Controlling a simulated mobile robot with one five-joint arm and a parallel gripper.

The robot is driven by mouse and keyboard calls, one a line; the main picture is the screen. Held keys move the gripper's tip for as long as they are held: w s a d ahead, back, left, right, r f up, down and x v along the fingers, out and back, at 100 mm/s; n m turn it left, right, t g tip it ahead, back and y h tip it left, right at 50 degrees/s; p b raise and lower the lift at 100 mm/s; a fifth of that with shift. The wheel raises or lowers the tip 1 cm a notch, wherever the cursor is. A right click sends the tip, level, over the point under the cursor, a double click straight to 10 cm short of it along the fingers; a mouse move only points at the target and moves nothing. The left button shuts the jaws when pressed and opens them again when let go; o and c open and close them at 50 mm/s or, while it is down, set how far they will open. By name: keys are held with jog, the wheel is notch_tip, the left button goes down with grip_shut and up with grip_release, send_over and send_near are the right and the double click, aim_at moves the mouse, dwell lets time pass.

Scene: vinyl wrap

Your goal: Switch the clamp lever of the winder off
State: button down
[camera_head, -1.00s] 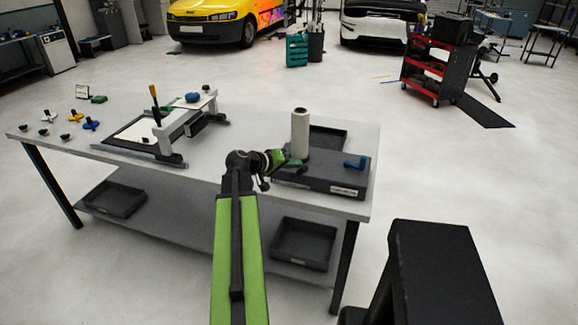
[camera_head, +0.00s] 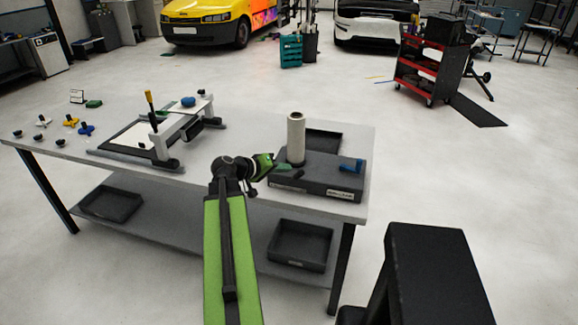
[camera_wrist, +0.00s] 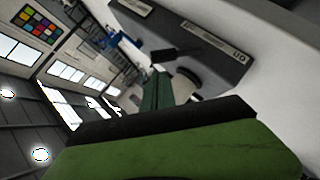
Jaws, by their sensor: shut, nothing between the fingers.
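The winder is a dark grey box (camera_head: 335,186) at the right end of the table. A pale upright roll (camera_head: 296,138) stands on its left part, and a blue part (camera_head: 351,165) sits at its right end. A small dark lever-like piece (camera_head: 298,174) lies low in front of the roll; it seems to be the dark bar (camera_wrist: 178,52) in the wrist view. My gripper (camera_head: 286,168) is shut and empty at the winder's left front, close to this piece. Whether they touch is unclear. The wrist view shows my green fingers (camera_wrist: 158,88) near it.
A frame with a yellow-handled lever (camera_head: 150,101) stands on the table's left half. Small knobs and blue and yellow pieces (camera_head: 86,129) lie at the far left. A black tray (camera_head: 322,141) is behind the winder.

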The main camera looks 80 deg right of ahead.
jog(key=p+v, duration=0.1)
jog(key=v, duration=0.4)
jog(key=shift+w+a+r+p, duration=0.15)
jog(key=shift+r+p, duration=0.1)
jog(key=shift+p, duration=0.1)
